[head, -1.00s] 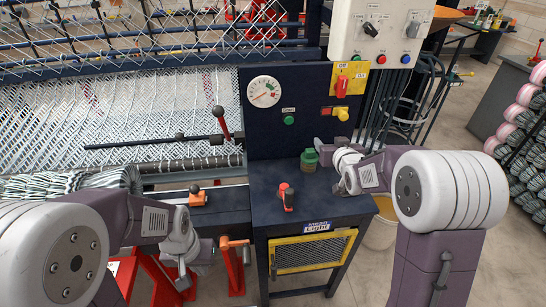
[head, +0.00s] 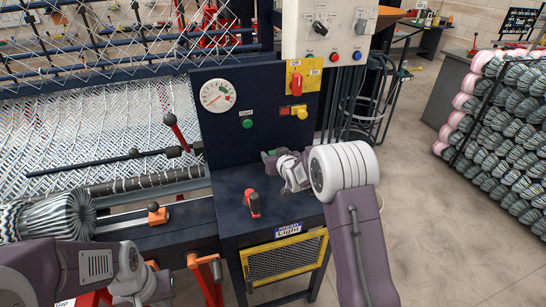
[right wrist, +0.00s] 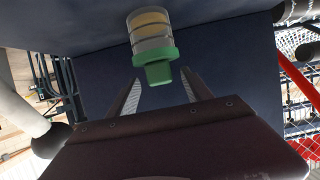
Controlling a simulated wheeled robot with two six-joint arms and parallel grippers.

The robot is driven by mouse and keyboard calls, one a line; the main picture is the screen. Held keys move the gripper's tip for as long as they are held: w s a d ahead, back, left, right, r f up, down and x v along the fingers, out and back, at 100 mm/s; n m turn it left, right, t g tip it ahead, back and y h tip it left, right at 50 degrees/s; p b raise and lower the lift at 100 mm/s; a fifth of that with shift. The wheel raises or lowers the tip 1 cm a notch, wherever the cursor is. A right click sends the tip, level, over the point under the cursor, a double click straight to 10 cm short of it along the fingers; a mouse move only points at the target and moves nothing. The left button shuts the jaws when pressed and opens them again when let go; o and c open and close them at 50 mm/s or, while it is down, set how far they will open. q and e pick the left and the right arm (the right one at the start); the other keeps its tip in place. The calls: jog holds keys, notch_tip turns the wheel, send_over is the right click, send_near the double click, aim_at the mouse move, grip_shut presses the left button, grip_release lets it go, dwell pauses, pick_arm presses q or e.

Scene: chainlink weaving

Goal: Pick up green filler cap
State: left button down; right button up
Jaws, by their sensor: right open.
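The green filler cap (right wrist: 158,68) sits on a clear cylindrical vessel (right wrist: 151,30) with amber contents, at the top centre of the right wrist view. My right gripper (right wrist: 162,86) is open, with one finger on each side of the cap's near end; I cannot tell whether they touch it. In the head view my right gripper (head: 273,162) is over the dark machine top, and it and the arm largely hide the cap and vessel. My left arm is at the lower left of the head view; its gripper is not clear.
Behind are a dial gauge (head: 217,95), a green button (head: 247,124) and a yellow switch plate (head: 300,77). Open floor lies to the right.

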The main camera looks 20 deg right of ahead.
aim_at(272, 152)
jog(key=x, duration=0.4)
jog(key=shift+w+f, duration=0.1)
jog(key=shift+f, duration=0.1)
jog(key=shift+r, duration=0.1)
jog(key=shift+c, duration=1.2)
grip_shut()
jog(key=shift+r, duration=0.55)
notch_tip(272, 152, up, 3)
jog(key=shift+f, duration=0.1)
jog(key=s+d+r+p, duration=0.1)
jog(key=s+d+r, duration=0.6)
jog(key=s, duration=0.2)
jog(key=shift+d+p, duration=0.25)
jog(key=shift+p, duration=0.15)
